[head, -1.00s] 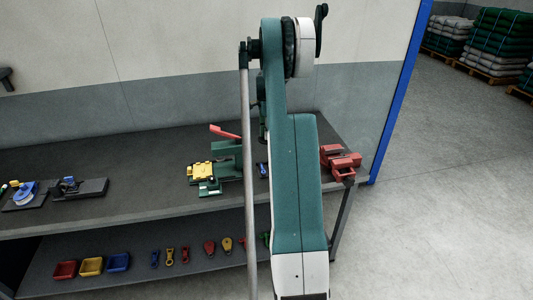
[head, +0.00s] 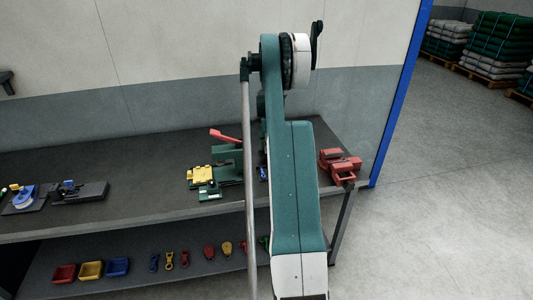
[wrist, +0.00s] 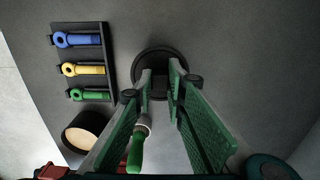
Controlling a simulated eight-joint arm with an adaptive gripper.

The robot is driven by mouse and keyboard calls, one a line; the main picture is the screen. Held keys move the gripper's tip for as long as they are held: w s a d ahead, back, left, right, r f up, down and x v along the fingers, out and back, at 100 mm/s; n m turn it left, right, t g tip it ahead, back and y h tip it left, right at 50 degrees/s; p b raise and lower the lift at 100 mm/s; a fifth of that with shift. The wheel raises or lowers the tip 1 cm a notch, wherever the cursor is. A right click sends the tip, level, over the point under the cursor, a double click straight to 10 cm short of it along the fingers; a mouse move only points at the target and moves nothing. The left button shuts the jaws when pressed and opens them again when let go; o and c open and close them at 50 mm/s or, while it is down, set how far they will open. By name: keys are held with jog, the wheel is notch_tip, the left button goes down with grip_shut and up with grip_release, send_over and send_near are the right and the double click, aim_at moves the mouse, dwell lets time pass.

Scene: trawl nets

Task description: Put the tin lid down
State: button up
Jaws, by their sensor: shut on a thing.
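A dark round tin lid (wrist: 150,59) shows beyond my fingertips in the wrist view. My gripper (wrist: 161,86) is shut on a small dark grip part in the lid's middle, with one green finger on each side. The gap between the lid and the grey bench top under it cannot be judged. A dark round tin (wrist: 68,133) stands at the lower left of the wrist view, open, with a pale beige inside. In the head view my own arm hides the gripper, the lid and the tin.
A black rack (wrist: 109,62) with blue, yellow and green eye-ended pieces lies left of the lid. A green-handled tool (wrist: 136,152) lies below my fingers. Red vise-like equipment (head: 338,164) stands at the bench's right end. Bare bench surrounds the lid above and right.

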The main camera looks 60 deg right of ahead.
jog(key=shift+f, duration=1.55)
jog(key=shift+f, duration=0.15)
jog(key=o, duration=0.9)
jog(key=shift+c, duration=0.2)
jog(key=shift+r, duration=0.25)
notch_tip(320, 180, up, 12)
jog(key=shift+f, duration=0.1)
jog(key=shift+a, duration=0.1)
